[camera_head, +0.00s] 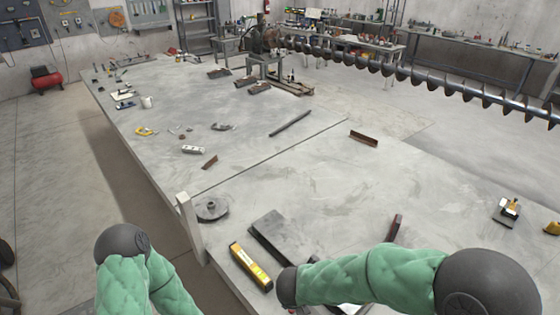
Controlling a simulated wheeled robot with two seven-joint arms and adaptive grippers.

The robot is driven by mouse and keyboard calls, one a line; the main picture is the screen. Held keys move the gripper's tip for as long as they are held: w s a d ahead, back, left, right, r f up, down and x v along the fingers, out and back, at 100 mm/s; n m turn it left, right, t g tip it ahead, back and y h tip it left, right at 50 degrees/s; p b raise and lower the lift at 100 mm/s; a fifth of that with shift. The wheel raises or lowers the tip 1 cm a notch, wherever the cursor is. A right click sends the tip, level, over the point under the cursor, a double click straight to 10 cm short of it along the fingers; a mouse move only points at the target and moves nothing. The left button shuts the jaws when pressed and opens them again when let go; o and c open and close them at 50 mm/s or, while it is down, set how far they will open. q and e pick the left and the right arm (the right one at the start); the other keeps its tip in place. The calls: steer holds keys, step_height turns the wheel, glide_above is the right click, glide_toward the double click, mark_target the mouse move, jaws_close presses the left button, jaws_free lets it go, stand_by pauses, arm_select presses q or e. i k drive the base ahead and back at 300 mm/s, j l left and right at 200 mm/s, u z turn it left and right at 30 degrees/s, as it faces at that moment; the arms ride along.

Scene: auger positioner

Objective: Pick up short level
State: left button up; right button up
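A short yellow-and-black level (250,265) lies on the near part of the grey table (330,185), close to its left edge. It sits just left of a dark flat metal block. My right arm, in a green sleeve, reaches in from the lower right, and its dark end joint is just right of the level. My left arm, also green, is at the lower left, off the table's edge. Neither gripper shows; both are out of the frame or hidden behind the arms.
Next to the level are the dark metal block (283,238), a round dark disc (210,208) and an upright pale post (189,225). A rusty angle piece (363,138) and a dark rod (290,123) lie farther off. A long auger (420,77) spans the upper right. The table's middle is mostly clear.

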mark_target(251, 267)
steer(key=k, duration=1)
